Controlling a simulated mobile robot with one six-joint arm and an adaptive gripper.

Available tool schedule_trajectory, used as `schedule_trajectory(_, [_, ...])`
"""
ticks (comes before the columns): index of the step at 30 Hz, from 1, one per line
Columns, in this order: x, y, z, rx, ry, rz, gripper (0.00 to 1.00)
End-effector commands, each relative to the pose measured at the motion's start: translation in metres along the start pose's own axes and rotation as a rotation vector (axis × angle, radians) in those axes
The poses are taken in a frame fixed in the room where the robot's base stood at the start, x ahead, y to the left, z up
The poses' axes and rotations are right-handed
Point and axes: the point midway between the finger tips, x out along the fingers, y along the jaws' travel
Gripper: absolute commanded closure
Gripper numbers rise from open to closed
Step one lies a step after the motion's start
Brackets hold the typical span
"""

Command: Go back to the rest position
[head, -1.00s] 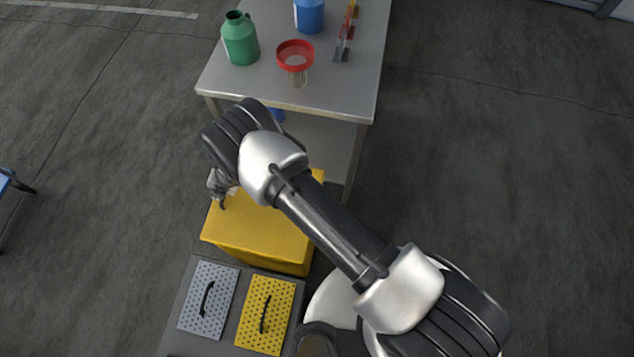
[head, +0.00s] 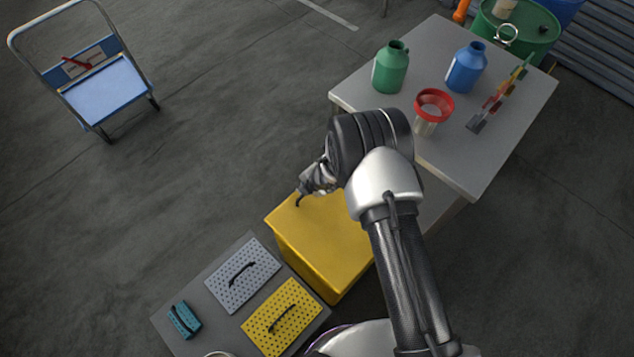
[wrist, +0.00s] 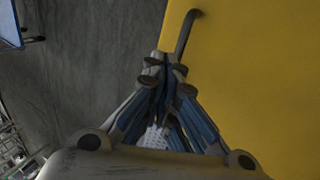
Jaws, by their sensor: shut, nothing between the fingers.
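My gripper (head: 299,201) hangs over the left edge of a yellow box (head: 327,250) in the head view, with my arm bent above it. In the wrist view its fingers (wrist: 168,62) are together with nothing between them. The yellow surface (wrist: 255,75) fills the right side of that view. A dark curved bar shows just beyond the fingertips; whether it belongs to the box or the gripper I cannot tell.
A low platform (head: 213,326) holds perforated grey (head: 246,278) and yellow (head: 281,318) plates and a teal item (head: 184,320). A blue cart (head: 104,94) stands far left.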

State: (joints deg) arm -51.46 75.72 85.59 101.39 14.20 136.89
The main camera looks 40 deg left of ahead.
Motion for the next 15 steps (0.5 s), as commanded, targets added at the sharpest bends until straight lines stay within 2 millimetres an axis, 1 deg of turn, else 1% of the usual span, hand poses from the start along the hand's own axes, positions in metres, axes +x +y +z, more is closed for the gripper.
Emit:
schedule_trajectory(1, [-0.014, 0.002, 0.001, 0.001, -0.002, 0.003, 1.0])
schedule_trajectory(6, [-0.049, 0.001, 0.001, 0.001, -0.001, 0.003, 1.0])
schedule_trajectory(10, [-0.067, 0.001, 0.0, 0.0, -0.001, 0.002, 1.0])
schedule_trajectory(15, [-0.077, 0.0, 0.0, -0.001, 0.0, 0.001, 1.0])
